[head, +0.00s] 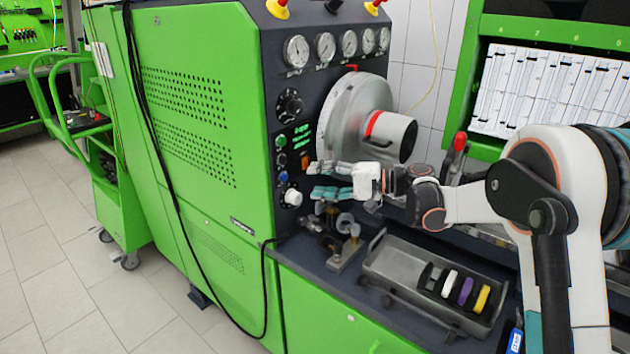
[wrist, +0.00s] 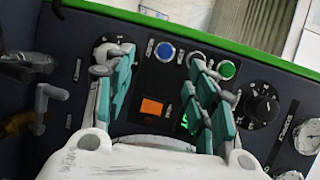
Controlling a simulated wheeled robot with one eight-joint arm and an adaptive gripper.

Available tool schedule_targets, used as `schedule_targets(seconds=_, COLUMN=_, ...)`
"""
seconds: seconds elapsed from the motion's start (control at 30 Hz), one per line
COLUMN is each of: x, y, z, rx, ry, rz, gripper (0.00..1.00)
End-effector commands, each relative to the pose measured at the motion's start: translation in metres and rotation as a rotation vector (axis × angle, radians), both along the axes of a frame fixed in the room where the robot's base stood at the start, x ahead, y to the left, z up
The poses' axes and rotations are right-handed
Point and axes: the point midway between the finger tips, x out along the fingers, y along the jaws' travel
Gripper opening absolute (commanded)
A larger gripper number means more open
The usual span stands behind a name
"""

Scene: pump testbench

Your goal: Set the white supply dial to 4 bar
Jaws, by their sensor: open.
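The white supply dial (head: 292,197) is a round white knob low on the dark front panel, near its left edge in the head view. Its setting is too small to read. In the wrist view it appears mostly hidden behind the left finger. My gripper (head: 318,180), with teal finger pads, is open and empty in front of the panel, just right of the dial in the head view. In the wrist view my gripper (wrist: 160,62) spans the panel area with the orange switch between its fingers. I cannot tell whether a finger touches the dial.
A black dial (head: 290,104) and several round gauges (head: 297,51) are higher on the panel. A blue button (wrist: 165,51) and a green button (wrist: 227,69) are nearby. A metal pump housing (head: 345,112) stands right of the panel. A metal tray (head: 385,262) sits below.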

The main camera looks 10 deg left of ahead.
Motion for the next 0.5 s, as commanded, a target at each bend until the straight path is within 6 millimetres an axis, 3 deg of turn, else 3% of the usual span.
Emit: schedule_targets(seconds=0.5, x=-0.004, y=-0.032, z=0.008, rx=0.000, ry=0.000, rz=-0.001, gripper=0.51)
